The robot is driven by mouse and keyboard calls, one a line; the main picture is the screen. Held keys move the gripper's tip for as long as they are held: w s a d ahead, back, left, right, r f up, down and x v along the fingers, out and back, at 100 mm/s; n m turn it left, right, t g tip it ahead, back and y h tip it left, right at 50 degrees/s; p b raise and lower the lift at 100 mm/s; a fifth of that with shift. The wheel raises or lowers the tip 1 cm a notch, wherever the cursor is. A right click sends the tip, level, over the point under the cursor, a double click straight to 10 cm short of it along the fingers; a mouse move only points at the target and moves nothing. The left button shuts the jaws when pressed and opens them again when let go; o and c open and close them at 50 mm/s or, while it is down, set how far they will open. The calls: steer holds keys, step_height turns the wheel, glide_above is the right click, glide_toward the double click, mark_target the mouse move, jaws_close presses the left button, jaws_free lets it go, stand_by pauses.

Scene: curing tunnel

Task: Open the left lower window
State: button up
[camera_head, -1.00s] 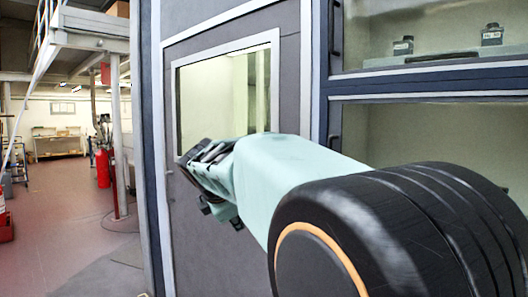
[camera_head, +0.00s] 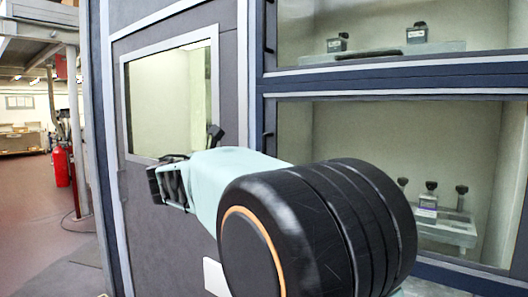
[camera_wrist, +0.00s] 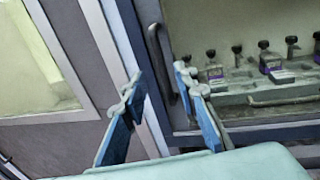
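The lower window (camera_head: 340,148) is a glass pane in a dark blue frame on the right, and it looks closed. Its dark upright handle (camera_head: 268,130) is at the left edge of the pane. In the wrist view, the handle (camera_wrist: 160,62) shows just beyond and between my gripper's fingertips (camera_wrist: 157,78). The blue-sided fingers are spread apart with nothing between them, and no contact with the handle shows.
An upper window (camera_head: 385,30) with its own handle (camera_head: 270,25) is above. Several small bottles stand on a tray (camera_head: 445,232) behind the lower glass. A grey door with a framed pane (camera_head: 170,95) is left. Open floor (camera_head: 40,215) and a red extinguisher (camera_head: 61,167) are farther left.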

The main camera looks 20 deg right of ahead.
mark_target(263, 152)
steer(key=p+x, duration=0.1)
steer(key=x, duration=0.9)
steer(key=shift+w+d+f, duration=0.1)
steer(key=shift+w+d, duration=0.05)
steer(key=shift+w, duration=0.05)
jaws_close()
